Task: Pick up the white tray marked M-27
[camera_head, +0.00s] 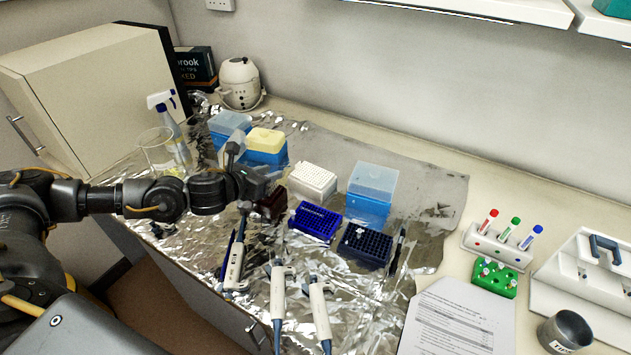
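A white rack-like tray (312,181) with a grid of holes sits on the foil in the middle of the bench. No M-27 marking can be read on it at this size. A larger white holder (570,290) with a blue handle stands at the far right, also without a readable M-27. My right gripper is not in view.
Blue racks (317,222), a clear-lidded blue box (371,190) and a yellow-topped box (265,144) stand close around. Several pipettes (278,295) lie in front. A spray bottle (171,125) and beaker (158,150) stand left. Paper (458,320) lies at the right front.

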